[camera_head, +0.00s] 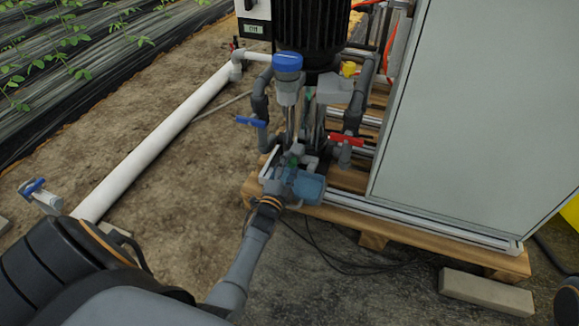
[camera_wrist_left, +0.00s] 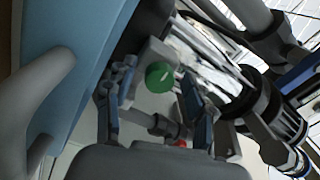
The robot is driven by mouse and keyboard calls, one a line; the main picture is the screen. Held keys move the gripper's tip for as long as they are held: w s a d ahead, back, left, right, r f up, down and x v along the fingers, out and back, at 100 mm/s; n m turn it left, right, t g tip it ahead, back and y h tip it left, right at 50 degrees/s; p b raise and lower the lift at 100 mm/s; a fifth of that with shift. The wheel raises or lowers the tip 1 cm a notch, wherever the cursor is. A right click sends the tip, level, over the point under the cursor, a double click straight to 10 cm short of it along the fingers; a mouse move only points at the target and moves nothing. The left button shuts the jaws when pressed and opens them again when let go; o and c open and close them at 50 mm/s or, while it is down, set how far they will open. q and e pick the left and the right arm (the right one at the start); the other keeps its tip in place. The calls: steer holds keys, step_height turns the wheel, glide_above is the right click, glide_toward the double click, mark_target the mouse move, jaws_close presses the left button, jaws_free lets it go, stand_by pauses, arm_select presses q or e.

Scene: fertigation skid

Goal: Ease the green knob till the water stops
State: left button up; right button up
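The green knob (camera_wrist_left: 159,77) shows in the left wrist view, round with a pale mark on its face, on a light grey block. In the head view it is a small green spot (camera_head: 295,161) low on the skid, partly hidden. My left gripper (camera_head: 284,176) reaches in at the skid's front. In the left wrist view its two fingers (camera_wrist_left: 157,92) stand apart, one on each side of the knob, with gaps visible; I see no contact. I cannot make out any running water. My right gripper is not in view.
A blue housing (camera_head: 308,187) sits right beside my left gripper. Blue (camera_head: 250,121) and red (camera_head: 346,140) valve handles stand behind it. A grey cabinet (camera_head: 480,110) fills the right of the wooden pallet (camera_head: 345,217). A white pipe (camera_head: 150,145) runs along the ground; bare soil lies left.

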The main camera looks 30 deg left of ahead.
arm_select(q)
steer(key=shift+s+d, duration=0.1)
steer(key=shift+s, duration=0.15)
steer(key=v, duration=1.1)
steer(key=shift+s, duration=0.25)
